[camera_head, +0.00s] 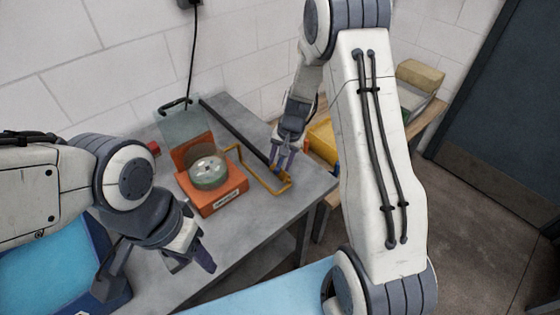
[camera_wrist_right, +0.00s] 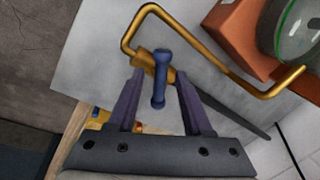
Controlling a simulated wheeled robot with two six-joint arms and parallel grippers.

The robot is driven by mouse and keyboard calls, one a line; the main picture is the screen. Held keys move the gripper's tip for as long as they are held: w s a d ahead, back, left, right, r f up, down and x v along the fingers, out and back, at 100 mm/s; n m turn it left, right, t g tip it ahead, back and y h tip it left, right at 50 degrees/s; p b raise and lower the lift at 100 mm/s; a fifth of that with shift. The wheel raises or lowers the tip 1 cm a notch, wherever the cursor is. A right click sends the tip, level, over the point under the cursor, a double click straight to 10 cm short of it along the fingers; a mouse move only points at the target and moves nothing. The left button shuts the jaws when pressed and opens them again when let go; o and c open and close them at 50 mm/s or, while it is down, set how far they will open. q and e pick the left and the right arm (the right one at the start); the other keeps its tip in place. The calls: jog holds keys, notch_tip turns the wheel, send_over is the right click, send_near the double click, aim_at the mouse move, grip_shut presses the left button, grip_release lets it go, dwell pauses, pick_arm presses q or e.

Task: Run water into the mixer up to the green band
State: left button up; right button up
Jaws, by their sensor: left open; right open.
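The mixer (camera_head: 212,196) is an orange box with a label on its front and a raised clear lid at its back. Its round clear bowl (camera_head: 208,174) carries a green band, also visible in the right wrist view (camera_wrist_right: 300,25); I cannot tell the water level. A brass tap pipe (camera_head: 262,180) bends beside the mixer. Its blue handle (camera_wrist_right: 160,78) stands between the fingers of my right gripper (camera_head: 283,163), which is open around it, not clamped. My left gripper (camera_head: 187,257) is open and empty in front of the mixer, near the bench's front edge.
The grey bench (camera_head: 250,222) has clear room in front of the mixer. A blue-lined bin (camera_head: 50,270) is at lower left. Yellow items (camera_head: 322,140) lie on a wooden shelf at right. A wall stands behind.

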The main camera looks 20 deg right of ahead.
notch_tip(320, 180, up, 10)
jog(key=s+d+b, duration=0.1)
jog(key=shift+s+d+b, duration=0.15)
jog(key=shift+d+b, duration=0.15)
jog(key=shift+r, duration=0.1)
dwell(7.0)
